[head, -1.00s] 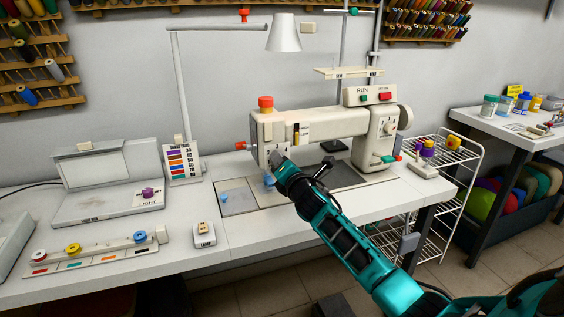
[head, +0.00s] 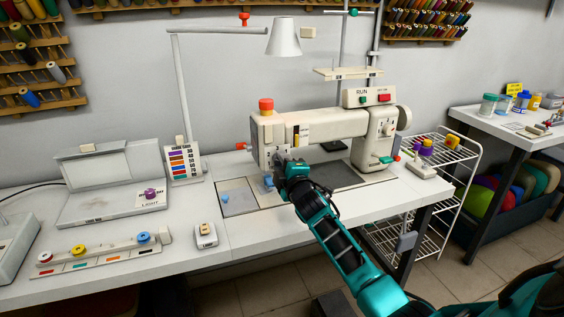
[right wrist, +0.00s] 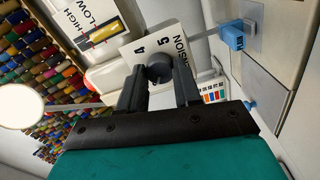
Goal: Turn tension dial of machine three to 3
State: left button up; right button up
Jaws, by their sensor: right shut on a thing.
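A cream sewing machine (head: 330,125) stands on the white table. In the right wrist view its tension dial is a dark round knob (right wrist: 158,68) on a white plate (right wrist: 143,44) marked 4, 5 and a partly hidden tension label. My right gripper (right wrist: 159,88) has its two dark fingers on either side of the knob, shut on it. In the head view my right gripper (head: 283,162) is at the machine's left end and hides the dial. The dial's pointer and its other numbers cannot be made out. My left gripper is not in view.
A blue tab (right wrist: 232,37) is close to the gripper in the wrist view. A white lamp (head: 284,36) hangs above the machine. A colour chart (head: 183,162), a light box (head: 110,195) and a bobbin strip (head: 105,254) stand left. The table front is mostly clear.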

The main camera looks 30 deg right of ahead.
pick_arm(q)
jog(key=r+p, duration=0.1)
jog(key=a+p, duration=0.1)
jog(key=p, duration=0.1)
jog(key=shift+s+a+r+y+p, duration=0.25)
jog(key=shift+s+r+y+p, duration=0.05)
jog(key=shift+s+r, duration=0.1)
pick_arm(e)
jog(key=m, duration=1.1)
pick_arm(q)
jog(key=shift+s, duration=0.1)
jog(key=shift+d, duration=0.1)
pick_arm(e)
jog(key=o, duration=1)
jog(key=shift+o, duration=0.2)
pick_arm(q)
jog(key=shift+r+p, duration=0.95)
pick_arm(e)
jog(key=v, duration=1.3)
jog(key=shift+w, duration=0.1)
